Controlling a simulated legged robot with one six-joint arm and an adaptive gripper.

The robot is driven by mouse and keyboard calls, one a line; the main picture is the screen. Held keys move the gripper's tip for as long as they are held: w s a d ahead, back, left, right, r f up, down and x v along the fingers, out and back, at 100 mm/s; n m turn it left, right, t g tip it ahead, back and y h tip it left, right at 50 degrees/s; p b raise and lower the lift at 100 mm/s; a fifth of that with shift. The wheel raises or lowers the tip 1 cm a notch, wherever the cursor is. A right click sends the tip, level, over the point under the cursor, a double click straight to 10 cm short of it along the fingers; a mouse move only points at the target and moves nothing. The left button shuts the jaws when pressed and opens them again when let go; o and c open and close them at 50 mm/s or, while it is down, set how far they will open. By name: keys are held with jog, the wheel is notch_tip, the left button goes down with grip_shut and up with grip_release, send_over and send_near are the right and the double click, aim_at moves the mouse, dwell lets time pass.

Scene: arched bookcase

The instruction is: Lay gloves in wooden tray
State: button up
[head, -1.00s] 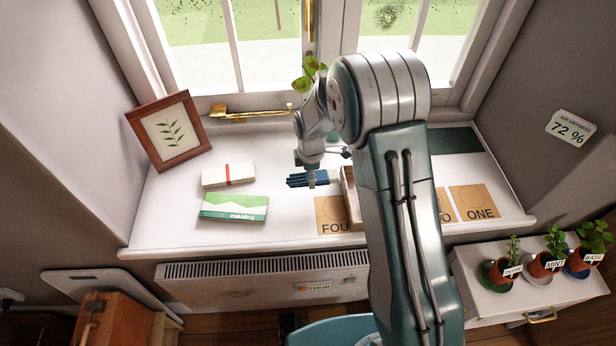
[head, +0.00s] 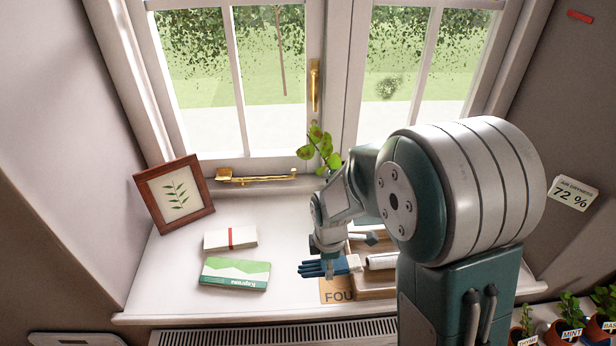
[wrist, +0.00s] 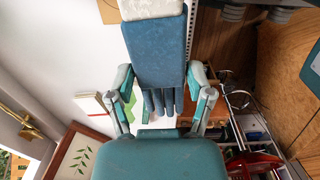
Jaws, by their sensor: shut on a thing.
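The gloves (head: 318,268) are dark blue with pale cuffs. My gripper (head: 330,272) is shut on them, just left of the wooden tray. In the wrist view the gloves (wrist: 160,55) lie between the two fingers of my gripper (wrist: 162,80), with the blue finger ends hanging toward the palm. The wooden tray (head: 372,294) stands on the white windowsill, partly hidden by my arm. A white rolled thing lies in it. I cannot tell whether the gloves touch the sill.
A card marked FOU (head: 338,291) lies below the gloves. A green-and-white box (head: 235,273), a white bundle with a red band (head: 230,239) and a framed leaf picture (head: 175,194) are at left. A leafy plant (head: 318,148) stands behind my gripper. Herb pots (head: 572,335) stand lower right.

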jog(key=w+d+f+m, duration=0.2)
jog(key=w+d+m, duration=0.1)
jog(key=w+m, duration=0.4)
jog(key=m, duration=1.1)
send_over(349, 248)
jog(key=shift+f, duration=1.45)
